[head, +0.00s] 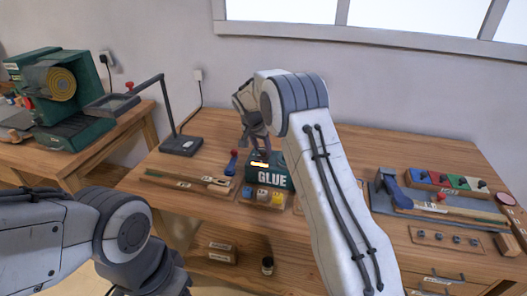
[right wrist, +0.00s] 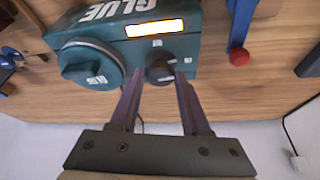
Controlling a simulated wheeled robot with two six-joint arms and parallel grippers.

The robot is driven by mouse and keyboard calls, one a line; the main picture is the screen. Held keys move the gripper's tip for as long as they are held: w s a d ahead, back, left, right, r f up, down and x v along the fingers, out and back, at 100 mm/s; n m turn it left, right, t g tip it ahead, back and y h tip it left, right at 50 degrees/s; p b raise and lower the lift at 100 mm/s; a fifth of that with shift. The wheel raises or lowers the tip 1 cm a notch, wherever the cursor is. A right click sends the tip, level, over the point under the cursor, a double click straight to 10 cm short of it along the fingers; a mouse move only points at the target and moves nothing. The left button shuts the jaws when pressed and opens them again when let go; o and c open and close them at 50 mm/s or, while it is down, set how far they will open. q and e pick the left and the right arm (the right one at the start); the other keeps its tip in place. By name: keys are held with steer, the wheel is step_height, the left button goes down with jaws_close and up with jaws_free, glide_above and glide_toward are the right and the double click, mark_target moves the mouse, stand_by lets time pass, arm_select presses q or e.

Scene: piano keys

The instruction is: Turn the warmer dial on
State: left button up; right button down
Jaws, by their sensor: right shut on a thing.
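The glue warmer is a dark green box marked GLUE (head: 272,177) on the workbench; it also shows upside down in the right wrist view (right wrist: 200,45). Its small dark dial (right wrist: 160,70) sits beside a larger round green lid or knob (right wrist: 88,66). A bright orange-white window (right wrist: 154,28) glows on the box. My right gripper (head: 258,152) reaches down to the warmer from above. In the right wrist view its two fingers (right wrist: 159,82) are shut on the dial, one on each side. My left arm is at lower left in the head view; its gripper does not show.
A block with yellow and blue parts (head: 263,198) stands in front of the warmer. A blue tool with a red end (right wrist: 240,35) lies close by. A grey clamp-like tool (head: 390,190) and coloured blocks (head: 447,182) are at the right.

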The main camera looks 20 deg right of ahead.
steer(key=shift+m+g, duration=0.3)
steer(key=shift+m, duration=0.6)
steer(key=shift+d, duration=0.1)
steer(key=shift+c, duration=1.9)
jaws_free()
steer(key=shift+h, duration=0.3)
steer(key=shift+a+r, duration=0.2)
steer(key=shift+r, duration=0.15)
steer(key=b+v, duration=0.1)
steer(key=v, duration=0.8)
steer(key=shift+r, duration=0.4)
